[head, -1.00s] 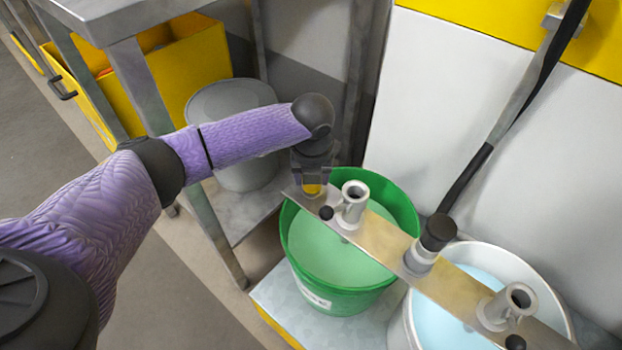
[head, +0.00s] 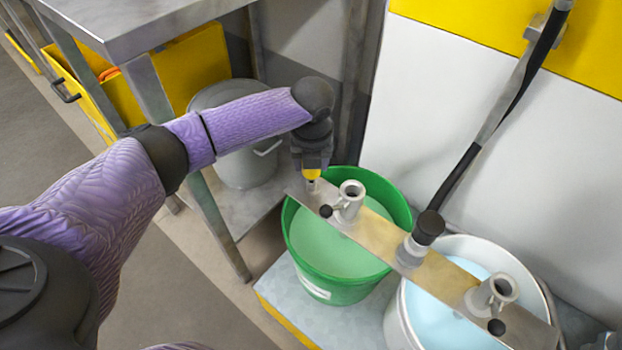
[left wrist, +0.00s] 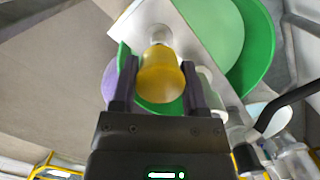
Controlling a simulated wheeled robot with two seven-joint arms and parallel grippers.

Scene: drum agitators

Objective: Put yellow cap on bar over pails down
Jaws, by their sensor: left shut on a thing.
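The steel bar (head: 379,243) lies across the tops of the green pail (head: 342,293) and the white pail (head: 402,325). My left gripper (head: 312,173) is above the bar's far-left end, shut on the yellow cap (head: 313,174). A short pale post (head: 311,186) shows between the cap and the bar. In the left wrist view the yellow cap (left wrist: 160,75) sits between the two fingers (left wrist: 159,85), with the pale post (left wrist: 158,34) at its far end against the bar (left wrist: 190,35). My right gripper is not in view.
A black-topped fitting (head: 429,228) joins the bar to a sloping arm (head: 478,140). A steel table (head: 130,25) and grey bucket (head: 247,155) are at left.

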